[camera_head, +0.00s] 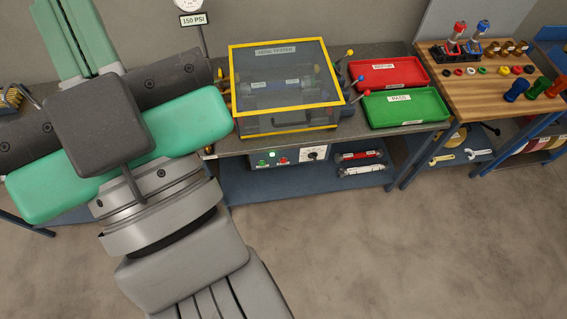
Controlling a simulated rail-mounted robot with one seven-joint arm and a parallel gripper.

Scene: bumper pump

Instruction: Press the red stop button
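The red stop button (283,161) is a small red spot on the light front panel of the control box (297,157), under the hose tester (285,85). A green button (266,163) sits to its left, and a lit green lamp (272,154) is just above. A dark knob (313,153) is to the right on the same panel. The labels by the buttons are too small to read. My arm fills the left of the view, left of the panel. I cannot make out gripper fingers anywhere, and nothing is seen touching the button.
The tester's yellow-framed clear lid is down. Levers with yellow, red and blue knobs stand at its right. A red tray (388,74) and a green PASS tray (405,107) lie further right. A gauge post (203,45) stands left of the tester. The floor ahead is clear.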

